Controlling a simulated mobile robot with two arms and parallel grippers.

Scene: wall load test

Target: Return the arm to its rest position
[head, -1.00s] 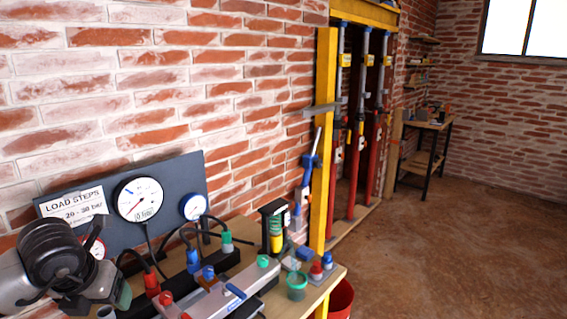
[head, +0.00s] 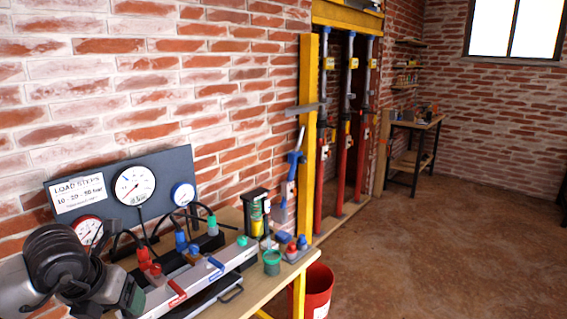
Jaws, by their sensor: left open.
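My left gripper (head: 128,297) is at the lower left of the head view, at the end of my dark ribbed arm. It is over the near left part of the workbench (head: 290,268), in front of the gauge panel (head: 170,165). Its jaws are open, and I see nothing held between them. The arm hides part of the red-rimmed gauge (head: 88,231) and the left end of the bench. My right gripper is not in view.
On the bench are a long grey pump unit (head: 200,270) with red and blue levers, black hoses and a green cup (head: 271,262). A red bucket (head: 318,288) stands by the bench. Red props (head: 340,165) line the wall. The floor (head: 450,250) at right is clear.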

